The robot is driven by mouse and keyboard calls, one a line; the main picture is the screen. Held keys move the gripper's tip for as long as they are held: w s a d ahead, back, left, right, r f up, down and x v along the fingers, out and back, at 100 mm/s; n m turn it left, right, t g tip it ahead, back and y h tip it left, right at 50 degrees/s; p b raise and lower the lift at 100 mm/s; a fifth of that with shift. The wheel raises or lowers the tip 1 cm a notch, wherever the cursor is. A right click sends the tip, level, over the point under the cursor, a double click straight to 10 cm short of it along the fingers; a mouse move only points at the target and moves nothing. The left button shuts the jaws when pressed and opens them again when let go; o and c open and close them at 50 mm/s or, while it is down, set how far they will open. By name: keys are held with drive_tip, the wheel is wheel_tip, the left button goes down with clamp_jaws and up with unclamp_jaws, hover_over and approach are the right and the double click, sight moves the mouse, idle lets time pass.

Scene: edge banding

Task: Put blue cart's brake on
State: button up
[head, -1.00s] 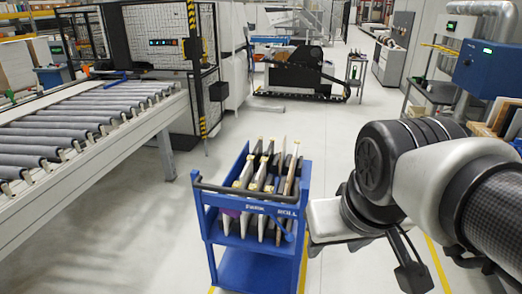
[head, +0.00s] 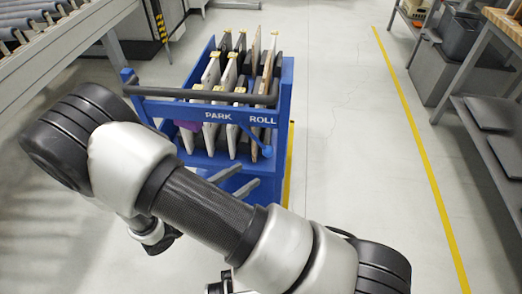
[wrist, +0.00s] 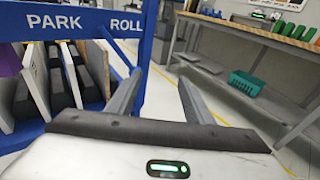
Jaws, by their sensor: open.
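The blue cart (head: 283,110) stands ahead of me, with PARK lettered on the left and ROLL on the right of its front rail. Its blue brake lever (head: 251,136) slants down to the right below ROLL and ends in a round knob (head: 267,151). My gripper (head: 249,175) is open and empty, just below the knob in the head view. In the wrist view, its two grey fingers (wrist: 163,75) stand apart, in front of the cart's right post (wrist: 148,30). I cannot tell whether a finger touches the lever; the knob is not clear there.
Several upright panels (head: 232,75) stand in the cart. A black handle bar (head: 200,94) crosses its front. A roller conveyor (head: 70,50) is at the left, a workbench (head: 490,130) at the right. The floor (head: 350,130) between cart and yellow line is clear.

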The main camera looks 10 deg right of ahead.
wheel_tip(320, 180, down, 7)
drive_tip(key=a+n+t+y+b, duration=0.1)
drive_tip(key=a+n+t, duration=0.2)
drive_tip(key=n+t, duration=0.1)
drive_tip(key=b, duration=0.2)
approach(265, 154)
drive_tip(key=shift+n+y, duration=0.3)
drive_tip(key=shift+y, duration=0.1)
drive_tip(key=x, duration=0.9)
drive_tip(key=shift+w+d+r, duration=0.2)
drive_tip(key=shift+d+r, duration=0.05)
drive_tip(key=shift+d, duration=0.1)
clamp_jaws()
